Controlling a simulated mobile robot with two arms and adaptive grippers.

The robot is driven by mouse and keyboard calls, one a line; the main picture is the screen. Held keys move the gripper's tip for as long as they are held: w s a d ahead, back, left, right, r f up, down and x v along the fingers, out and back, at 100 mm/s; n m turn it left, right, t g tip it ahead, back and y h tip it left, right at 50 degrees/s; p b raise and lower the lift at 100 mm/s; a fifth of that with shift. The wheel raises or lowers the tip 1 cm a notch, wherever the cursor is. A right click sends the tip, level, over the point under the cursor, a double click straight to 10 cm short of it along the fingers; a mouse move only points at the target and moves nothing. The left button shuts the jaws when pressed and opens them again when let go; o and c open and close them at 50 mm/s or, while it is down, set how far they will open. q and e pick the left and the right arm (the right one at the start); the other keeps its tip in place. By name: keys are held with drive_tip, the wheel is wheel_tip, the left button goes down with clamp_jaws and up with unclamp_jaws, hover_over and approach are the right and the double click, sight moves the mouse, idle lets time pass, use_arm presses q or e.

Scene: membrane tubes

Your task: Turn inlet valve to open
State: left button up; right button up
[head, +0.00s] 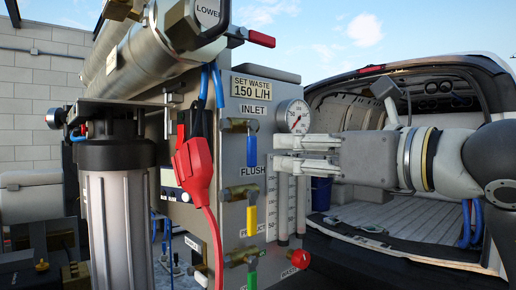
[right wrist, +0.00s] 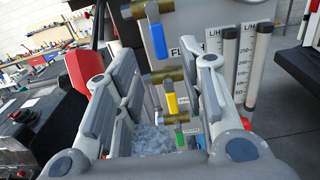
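The inlet valve has a blue lever handle (head: 251,150) that hangs straight down under the INLET label (head: 255,109) on the grey panel. In the right wrist view the blue handle (right wrist: 158,42) lies ahead, between the directions of the two fingers. My right gripper (head: 276,152) is just to the right of the blue handle, with its fingers pointing left toward it. Its fingers (right wrist: 167,75) are spread apart in the wrist view with nothing between them. I see no contact with the handle. My left gripper is not in view.
A yellow FLUSH handle (head: 252,220) and a green handle (head: 252,279) hang below. A pressure gauge (head: 293,116) and flow tubes (head: 283,205) stand close by the right gripper. A red clamp (head: 194,165) with cable hangs left of the valve.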

sight(254, 151)
drive_tip(key=p+x, duration=0.3)
drive_tip(key=x, duration=0.6)
drive_tip(key=shift+s+r, duration=0.1)
drive_tip(key=shift+w+a, duration=0.2)
drive_tip(key=shift+w, duration=0.1)
drive_tip(key=shift+c, duration=0.3)
clamp_jaws()
